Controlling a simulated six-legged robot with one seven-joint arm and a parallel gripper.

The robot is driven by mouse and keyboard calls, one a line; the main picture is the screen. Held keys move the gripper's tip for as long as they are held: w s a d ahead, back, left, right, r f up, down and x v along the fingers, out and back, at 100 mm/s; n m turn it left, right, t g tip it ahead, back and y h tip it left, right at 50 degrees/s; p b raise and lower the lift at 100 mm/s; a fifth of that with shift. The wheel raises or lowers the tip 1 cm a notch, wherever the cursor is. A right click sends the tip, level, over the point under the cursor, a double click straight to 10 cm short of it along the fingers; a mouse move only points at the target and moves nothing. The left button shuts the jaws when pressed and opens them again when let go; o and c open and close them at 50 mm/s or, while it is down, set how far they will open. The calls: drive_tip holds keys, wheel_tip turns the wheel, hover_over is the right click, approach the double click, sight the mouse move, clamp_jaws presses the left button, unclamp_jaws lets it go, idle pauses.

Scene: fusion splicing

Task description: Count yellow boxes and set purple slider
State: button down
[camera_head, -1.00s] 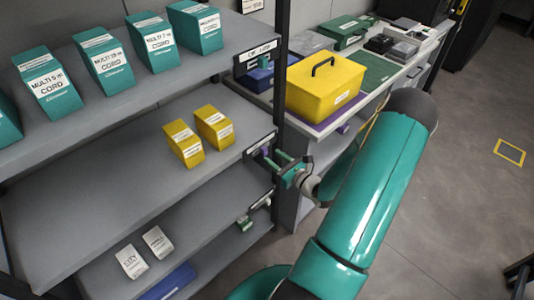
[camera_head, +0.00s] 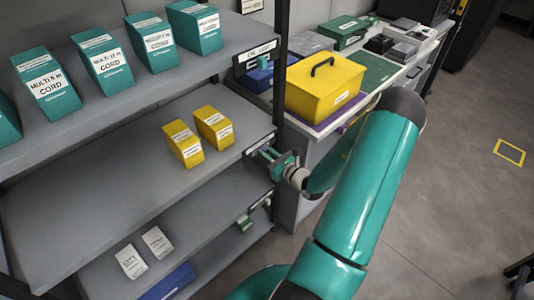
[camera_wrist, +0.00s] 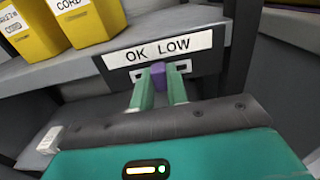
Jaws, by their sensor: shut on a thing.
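Two yellow boxes, one nearer (camera_head: 183,144) and one behind it (camera_head: 213,127), stand side by side on the middle shelf (camera_head: 110,185). Both also show at the top left of the wrist view, left (camera_wrist: 28,28) and right (camera_wrist: 88,20). The purple slider (camera_wrist: 158,68) sits in the slot of a dark plate (camera_wrist: 165,55) marked "OK LOW" on the shelf's front edge. My gripper (camera_wrist: 159,90) is shut on the slider, one green finger on each side. In the head view my gripper (camera_head: 272,158) hides the slider.
Several teal boxes (camera_head: 109,67) stand on the top shelf, which has its own OK LOW plate (camera_head: 256,56). A yellow case (camera_head: 323,85) sits on the bench at right. A dark upright post (camera_head: 281,80) is close to my gripper.

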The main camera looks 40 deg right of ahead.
drive_tip(key=shift+d, duration=1.4)
drive_tip(key=c, duration=1.4)
unclamp_jaws()
drive_tip(key=shift+o, duration=0.2)
drive_tip(key=shift+s, duration=0.1)
drive_tip(key=s, duration=1.3)
drive_tip(key=shift+s+d, duration=0.15)
drive_tip(key=shift+s, duration=0.15)
